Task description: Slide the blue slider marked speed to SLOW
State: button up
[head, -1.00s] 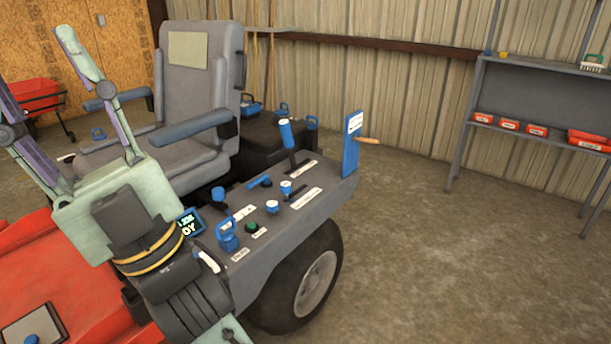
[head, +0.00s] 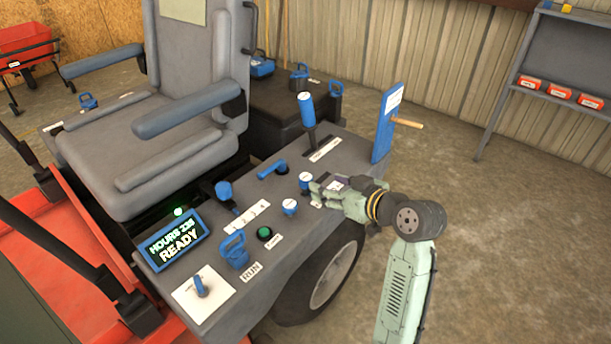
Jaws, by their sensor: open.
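A control panel (head: 215,262) on the machine's side bears several blue controls. A short blue knob with a pale top (head: 305,180), probably the speed slider, stands on the panel's outer half. Its label is too small to read and is partly covered. My gripper (head: 316,191) is open, just right of this knob and close to it. I cannot tell whether they touch. The gripper hides much of the slot and label there. The arm reaches in from the right.
A tall blue-handled lever (head: 305,105) stands behind the knob, and another blue knob (head: 290,207) stands in front. The seat (head: 190,130) lies left. Open floor (head: 500,250) is at right.

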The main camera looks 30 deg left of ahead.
aim_at(308, 178)
jog(key=shift+a+f, duration=0.15)
jog(key=shift+f, duration=0.1)
jog(key=p+x, duration=0.1)
jog(key=x, duration=0.9)
jog(key=shift+p, duration=0.3)
grip_shut()
